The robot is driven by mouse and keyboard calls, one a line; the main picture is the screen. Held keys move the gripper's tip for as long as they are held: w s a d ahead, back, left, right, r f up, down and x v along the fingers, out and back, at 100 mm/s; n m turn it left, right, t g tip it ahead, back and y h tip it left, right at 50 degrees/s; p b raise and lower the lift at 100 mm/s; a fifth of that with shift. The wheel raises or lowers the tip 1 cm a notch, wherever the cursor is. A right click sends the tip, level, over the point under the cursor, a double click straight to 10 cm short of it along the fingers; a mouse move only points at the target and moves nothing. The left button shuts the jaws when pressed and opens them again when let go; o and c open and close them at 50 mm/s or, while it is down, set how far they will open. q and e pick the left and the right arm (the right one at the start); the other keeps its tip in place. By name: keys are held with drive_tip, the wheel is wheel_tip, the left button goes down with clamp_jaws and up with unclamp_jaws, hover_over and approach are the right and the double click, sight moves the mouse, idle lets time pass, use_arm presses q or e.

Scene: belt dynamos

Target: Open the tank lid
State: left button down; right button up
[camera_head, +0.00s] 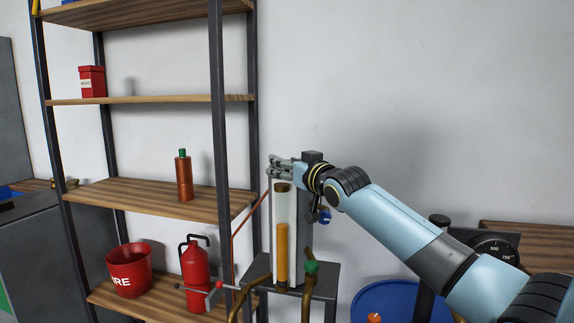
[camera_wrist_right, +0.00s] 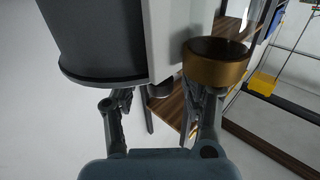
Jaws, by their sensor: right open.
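The tank (camera_head: 294,222) is a tall, narrow pale body on a dark stand, with a yellow column (camera_head: 282,255) in its front. A brown-gold round fitting (camera_head: 282,187) sits near its top. My right gripper (camera_head: 273,166) is at the tank's top, fingers pointing left. In the right wrist view my right gripper (camera_wrist_right: 160,90) is open. A dark grey cylinder (camera_wrist_right: 100,45) and a pale panel (camera_wrist_right: 162,40) are ahead of it. A brass ring-like fitting (camera_wrist_right: 214,68) is by the right finger; contact is unclear. I cannot make out the lid clearly. My left gripper is out of view.
A shelf rack (camera_head: 218,130) stands left of the tank, holding a red box (camera_head: 92,82), a copper-coloured bottle (camera_head: 184,178), a red bucket (camera_head: 129,270) and a red extinguisher (camera_head: 194,265). Pipes with a green cap (camera_head: 311,267) stand in front. A blue drum (camera_head: 390,300) is lower right.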

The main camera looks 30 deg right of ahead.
drive_tip(key=shift+c, duration=0.4)
clamp_jaws()
drive_tip(key=shift+f, duration=0.1)
drive_tip(key=shift+w, duration=0.15)
